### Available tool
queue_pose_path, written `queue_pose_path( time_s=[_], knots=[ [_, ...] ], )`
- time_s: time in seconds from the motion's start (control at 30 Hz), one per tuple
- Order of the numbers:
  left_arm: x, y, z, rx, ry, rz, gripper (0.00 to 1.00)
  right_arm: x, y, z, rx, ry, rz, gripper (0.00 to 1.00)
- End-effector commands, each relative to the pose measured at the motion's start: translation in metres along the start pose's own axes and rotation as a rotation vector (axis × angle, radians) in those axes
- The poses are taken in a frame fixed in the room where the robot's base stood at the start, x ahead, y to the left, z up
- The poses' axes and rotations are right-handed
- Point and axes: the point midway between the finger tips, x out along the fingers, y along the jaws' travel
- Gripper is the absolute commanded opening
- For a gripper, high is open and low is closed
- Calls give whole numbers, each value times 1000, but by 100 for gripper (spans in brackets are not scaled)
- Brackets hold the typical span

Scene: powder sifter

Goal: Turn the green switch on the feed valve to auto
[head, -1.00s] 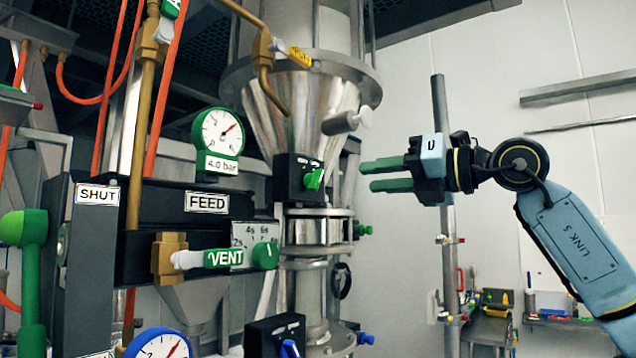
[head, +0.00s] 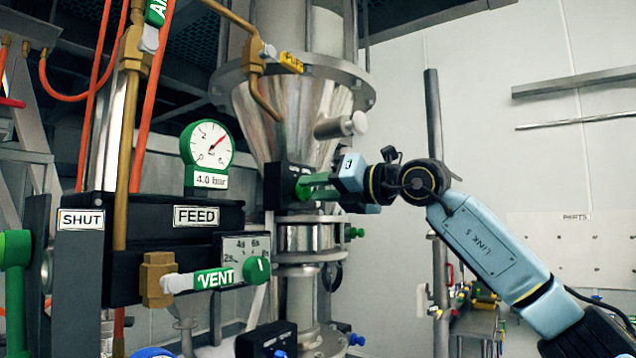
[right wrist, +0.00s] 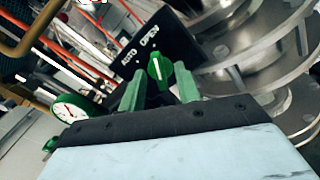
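The feed valve's black switch box (head: 273,187) sits on the steel column below the cone, in the middle of the head view. In the right wrist view the box (right wrist: 178,42) carries the words AUTO and OPEN. Its green switch (right wrist: 159,72) has a white line pointing up in the picture, roughly towards OPEN. My right gripper (head: 308,188) is at the box in the head view and hides most of the switch. In the right wrist view the gripper (right wrist: 158,78) is open, one green finger on each side of the switch, with small gaps. My left gripper is not in view.
A black FEED panel (head: 167,243) with a green gauge (head: 207,147) and a VENT lever (head: 214,279) stands to the left. A second black box (head: 266,340) is below on the column.

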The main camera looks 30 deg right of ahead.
Motion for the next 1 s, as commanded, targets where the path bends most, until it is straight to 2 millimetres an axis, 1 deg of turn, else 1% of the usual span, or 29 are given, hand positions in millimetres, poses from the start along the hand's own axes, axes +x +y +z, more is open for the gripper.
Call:
queue_pose_path(
  time_s=[0.1, 0.3, 0.5, 0.57, 0.83, 1.0],
  knots=[
    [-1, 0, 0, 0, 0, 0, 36, 3, 0, 0, 0, 0, 0, 33],
    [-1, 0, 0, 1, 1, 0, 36, 3, 0, -1, 0, 0, 0, 33],
    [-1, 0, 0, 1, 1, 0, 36, 3, 0, 0, 0, 0, 0, 7],
    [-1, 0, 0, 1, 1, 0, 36, 3, 0, 0, 0, 0, 0, 0],
    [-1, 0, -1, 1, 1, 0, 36, 3, 0, 0, -10, 0, 0, 0],
    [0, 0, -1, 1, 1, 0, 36, 3, 0, -1, -59, 0, 0, 0]
  ],
)
